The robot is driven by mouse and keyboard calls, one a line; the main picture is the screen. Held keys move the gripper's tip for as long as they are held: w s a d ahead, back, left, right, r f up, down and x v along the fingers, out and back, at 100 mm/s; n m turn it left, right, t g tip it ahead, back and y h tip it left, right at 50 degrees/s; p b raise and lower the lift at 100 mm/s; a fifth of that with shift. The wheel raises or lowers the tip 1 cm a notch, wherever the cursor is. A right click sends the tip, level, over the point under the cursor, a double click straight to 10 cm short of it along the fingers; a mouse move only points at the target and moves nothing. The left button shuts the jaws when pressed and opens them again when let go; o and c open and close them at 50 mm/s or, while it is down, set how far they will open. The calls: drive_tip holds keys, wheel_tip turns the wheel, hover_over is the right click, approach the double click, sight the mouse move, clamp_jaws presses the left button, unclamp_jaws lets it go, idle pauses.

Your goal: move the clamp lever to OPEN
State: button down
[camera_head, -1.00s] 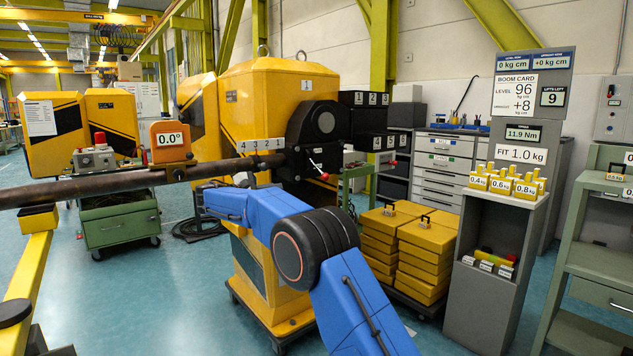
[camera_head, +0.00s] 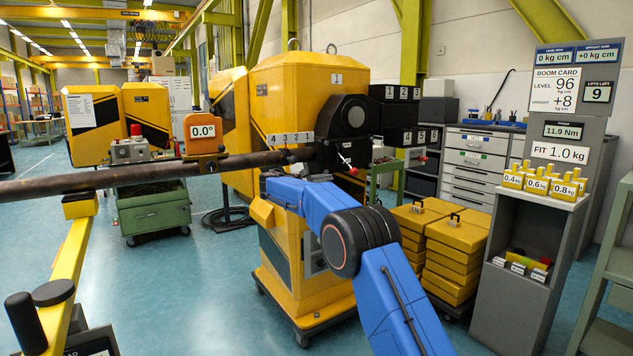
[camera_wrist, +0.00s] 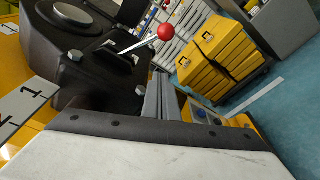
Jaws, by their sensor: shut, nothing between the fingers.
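A lever with a red ball (camera_wrist: 165,32) and a thin metal shaft stands out from the dark clamp housing (camera_wrist: 60,70) in the wrist view. In the head view the red-tipped lever (camera_head: 347,161) is small, on the front of the black housing (camera_head: 347,116) at the boom's right end. My gripper (camera_wrist: 160,84) is shut and empty, apart from the lever, with its fingers below the red ball in the wrist picture. In the head view my gripper's fingers cannot be made out. No OPEN marking is readable.
Stacked yellow weights (camera_head: 445,240) stand to the right on a trolley. A grey display post (camera_head: 525,240) stands farther right.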

sight(348, 165)
drive_tip(key=r+x, duration=0.1)
drive_tip(key=x, duration=0.8)
drive_tip(key=shift+s+d+r, duration=0.15)
drive_tip(key=shift+s, duration=0.45)
drive_tip(key=shift+s+d+r, duration=0.15)
drive_tip(key=shift+s+d, duration=0.05)
drive_tip(key=shift+s, duration=0.45)
drive_tip(key=shift+s+d+r, duration=0.1)
drive_tip(key=shift+s+d, duration=0.05)
drive_tip(key=shift+s, duration=0.45)
